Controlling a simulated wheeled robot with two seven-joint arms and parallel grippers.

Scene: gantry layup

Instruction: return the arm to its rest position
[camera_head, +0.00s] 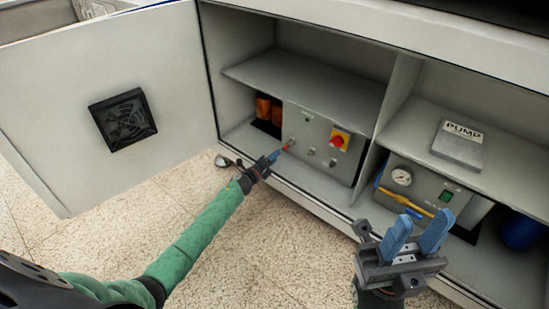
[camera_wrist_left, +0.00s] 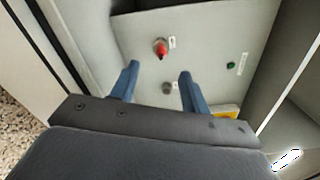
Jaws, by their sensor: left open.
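My left gripper (camera_head: 274,156) reaches in from the left, in front of the grey control panel (camera_head: 305,125) in the cabinet. In the left wrist view its two blue fingers (camera_wrist_left: 158,85) are apart with nothing between them. The red-tipped knob (camera_wrist_left: 161,48) on the panel lies just beyond the fingers, and I see no contact. My right gripper (camera_head: 417,238) is at the lower right, in front of the pump bay, with its blue fingers apart and empty. My left arm's green sleeve (camera_head: 195,240) stretches across the floor area.
The open cabinet door (camera_head: 60,100) with a black vent stands left of my left arm. A shelf (camera_head: 310,85) hangs above the panel. The pump unit (camera_head: 430,190) with gauge and yellow handle sits in the right bay. Speckled floor (camera_head: 250,240) is clear between my arms.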

